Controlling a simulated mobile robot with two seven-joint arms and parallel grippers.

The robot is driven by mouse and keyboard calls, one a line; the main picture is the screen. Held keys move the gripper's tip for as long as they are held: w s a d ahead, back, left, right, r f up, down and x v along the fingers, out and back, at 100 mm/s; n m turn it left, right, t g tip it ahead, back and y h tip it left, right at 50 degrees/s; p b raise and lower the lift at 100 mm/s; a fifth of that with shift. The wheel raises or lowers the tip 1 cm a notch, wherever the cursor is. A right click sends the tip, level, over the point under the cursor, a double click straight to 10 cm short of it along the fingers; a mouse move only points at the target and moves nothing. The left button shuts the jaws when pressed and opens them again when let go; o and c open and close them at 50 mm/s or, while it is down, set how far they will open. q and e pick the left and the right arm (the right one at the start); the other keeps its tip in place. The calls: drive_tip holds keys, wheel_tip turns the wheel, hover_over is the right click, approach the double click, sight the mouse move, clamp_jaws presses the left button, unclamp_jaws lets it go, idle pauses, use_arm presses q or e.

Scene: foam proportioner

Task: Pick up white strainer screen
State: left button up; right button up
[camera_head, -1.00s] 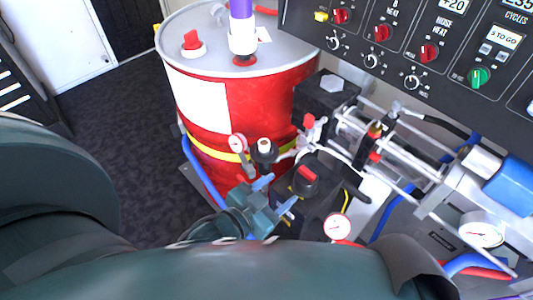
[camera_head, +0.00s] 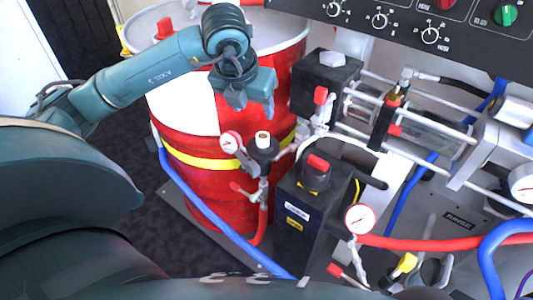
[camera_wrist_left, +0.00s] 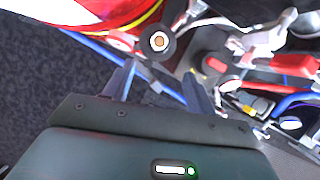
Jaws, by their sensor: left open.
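The white strainer screen appears to be the small pale cylinder (camera_head: 263,136) standing upright out of a black round housing (camera_head: 263,152), in front of the red drum. In the left wrist view its round end with a tan centre (camera_wrist_left: 158,41) shows inside the black ring, beyond the fingertips. My left gripper (camera_head: 254,104) is open and empty, pointing down, above the housing in the head view and apart from it. In the left wrist view its two fingers (camera_wrist_left: 160,82) are spread below the housing. My right gripper is not in view.
A red and white drum (camera_head: 215,110) stands behind the housing. A pressure gauge (camera_head: 230,142) sits close to its left. A black box with a red-handled knob (camera_head: 317,165) stands to its right, with pump rods and hoses beyond. A blue hose (camera_head: 215,220) runs in front.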

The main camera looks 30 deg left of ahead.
sight(262, 136)
use_arm(q)
drive_tip(key=x, duration=1.2)
drive_tip(key=shift+a+f, duration=0.15)
drive_tip(key=shift+f, duration=0.25)
drive_tip(key=shift+c, duration=0.6)
clamp_jaws()
